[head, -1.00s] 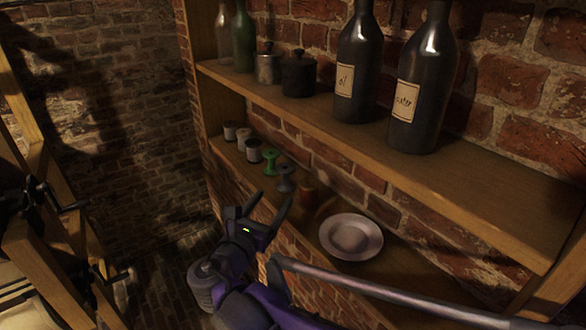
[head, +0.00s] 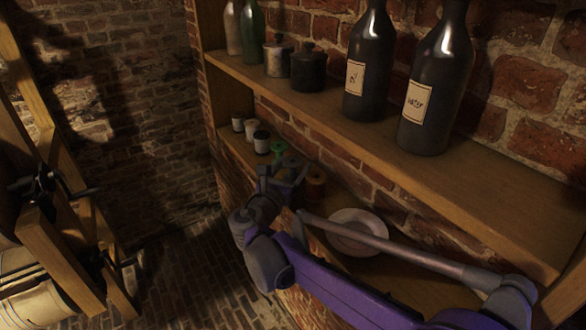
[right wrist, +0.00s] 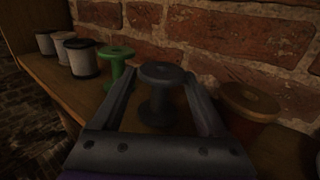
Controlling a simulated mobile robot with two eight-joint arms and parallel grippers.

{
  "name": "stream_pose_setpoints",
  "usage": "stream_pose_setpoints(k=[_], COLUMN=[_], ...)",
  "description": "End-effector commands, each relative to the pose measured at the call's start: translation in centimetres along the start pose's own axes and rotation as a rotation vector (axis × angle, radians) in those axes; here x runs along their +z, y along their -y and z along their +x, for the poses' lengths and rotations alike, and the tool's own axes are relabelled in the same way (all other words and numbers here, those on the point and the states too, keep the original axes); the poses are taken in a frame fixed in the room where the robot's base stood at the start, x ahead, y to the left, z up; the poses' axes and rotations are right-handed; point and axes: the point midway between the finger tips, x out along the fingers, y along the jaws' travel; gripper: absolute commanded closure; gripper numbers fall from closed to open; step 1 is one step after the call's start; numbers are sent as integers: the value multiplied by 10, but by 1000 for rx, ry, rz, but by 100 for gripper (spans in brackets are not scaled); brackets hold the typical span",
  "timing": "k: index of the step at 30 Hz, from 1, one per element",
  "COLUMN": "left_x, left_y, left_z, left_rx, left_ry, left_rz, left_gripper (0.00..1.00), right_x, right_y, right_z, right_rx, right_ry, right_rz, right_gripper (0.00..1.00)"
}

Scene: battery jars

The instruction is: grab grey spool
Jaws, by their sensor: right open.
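The grey spool (right wrist: 161,92) stands upright on the lower shelf. In the right wrist view it is between the two open fingers of my right gripper (right wrist: 160,105), with a gap on each side. In the head view the right gripper (head: 282,178) is at the lower shelf and covers most of the grey spool (head: 290,161). A green spool (right wrist: 114,66) stands just left of the gripper, and a brown-orange spool (right wrist: 247,102) stands just right of it. My left gripper is not in view.
Several pale and dark spools (right wrist: 84,60) stand further left on the lower shelf (head: 340,200). A plate (head: 345,226) lies right of the gripper, partly behind my arm. The upper shelf (head: 480,187) above holds bottles (head: 437,85) and lidded pots (head: 308,68). A brick wall closes the back.

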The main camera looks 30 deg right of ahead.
Motion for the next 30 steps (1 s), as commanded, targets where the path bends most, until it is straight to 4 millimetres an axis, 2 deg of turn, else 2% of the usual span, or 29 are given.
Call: stream_pose_setpoints(k=[3,9,11,21,30], left_x=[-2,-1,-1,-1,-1], left_y=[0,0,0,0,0], left_z=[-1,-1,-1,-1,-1], left_rx=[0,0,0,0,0], left_ry=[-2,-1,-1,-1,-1], left_rz=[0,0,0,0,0], left_gripper=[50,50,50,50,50], right_x=[0,-1,-1,-1,2], right_y=[0,0,0,0,0], right_z=[8,8,7,7,7], right_rx=[0,1,1,1,1], right_ry=[0,-1,-1,-1,-1], right_rz=[0,0,0,0,0], right_gripper=[24,24,33,93,93])
